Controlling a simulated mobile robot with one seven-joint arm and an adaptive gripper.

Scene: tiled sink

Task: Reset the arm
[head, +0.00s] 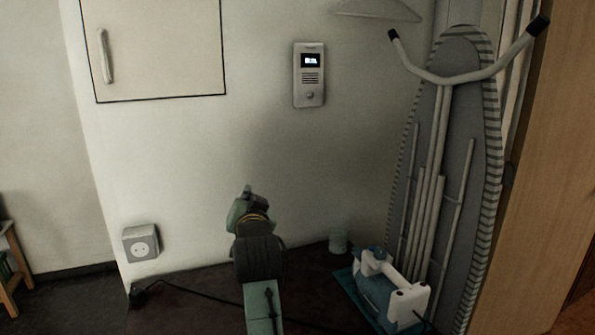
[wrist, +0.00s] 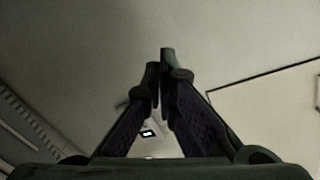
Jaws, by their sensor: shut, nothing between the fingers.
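My gripper (wrist: 158,62) shows in the wrist view as two dark fingers that lean together at their tips. It is shut with nothing between the fingers. It appears to point up along the pale wall. In the head view my green and black arm (head: 258,255) stands in the lower middle, in front of the wall. I cannot make out the fingers clearly there. No object of the task is named.
A wall intercom (head: 309,75) hangs right of a white cabinet door (head: 155,48). An ironing board (head: 465,110) leans at the right, with an iron (head: 385,285) below it. A socket (head: 141,243) is at the left. The wall above my arm is bare.

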